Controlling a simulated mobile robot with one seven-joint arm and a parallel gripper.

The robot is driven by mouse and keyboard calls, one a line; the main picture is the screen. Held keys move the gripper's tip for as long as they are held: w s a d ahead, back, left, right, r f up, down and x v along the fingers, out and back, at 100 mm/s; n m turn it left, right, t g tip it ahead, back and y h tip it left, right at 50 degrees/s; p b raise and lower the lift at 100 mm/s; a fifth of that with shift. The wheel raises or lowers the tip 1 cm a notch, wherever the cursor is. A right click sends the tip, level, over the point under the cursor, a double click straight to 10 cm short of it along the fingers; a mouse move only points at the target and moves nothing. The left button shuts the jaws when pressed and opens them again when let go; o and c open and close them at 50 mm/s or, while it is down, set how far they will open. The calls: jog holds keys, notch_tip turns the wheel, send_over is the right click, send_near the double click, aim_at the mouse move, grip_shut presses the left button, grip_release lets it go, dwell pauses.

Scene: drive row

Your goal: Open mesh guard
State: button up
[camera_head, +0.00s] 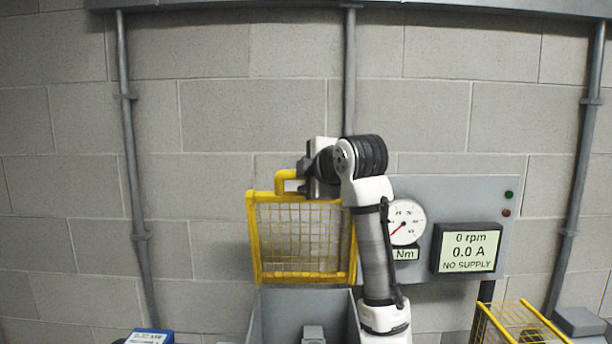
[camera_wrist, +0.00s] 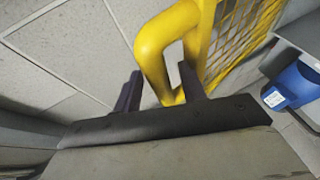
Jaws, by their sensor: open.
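The mesh guard (camera_head: 301,240) has a yellow frame with wire mesh and stands upright behind the open top of a grey housing (camera_head: 268,318). Its yellow bar handle (camera_head: 284,177) sticks out at the top left. My gripper (camera_head: 293,186) is at this handle. In the wrist view the guard's mesh (camera_wrist: 238,38) is at the upper right. There my gripper (camera_wrist: 158,84) is open, with one dark finger on each side of the yellow handle (camera_wrist: 152,50). I cannot tell whether either finger touches it.
A grey panel behind my arm carries a dial gauge (camera_head: 404,222) and a display (camera_head: 467,250) reading "NO SUPPLY". A second yellow cage (camera_head: 515,318) is at the lower right. A blue box (camera_head: 150,337) is at the lower left.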

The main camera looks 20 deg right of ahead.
jog(key=b+v, duration=0.4)
jog(key=v, duration=0.9)
jog(key=shift+s+b, duration=0.35)
jog(key=shift+s, duration=0.05)
jog(key=shift+r, duration=0.1)
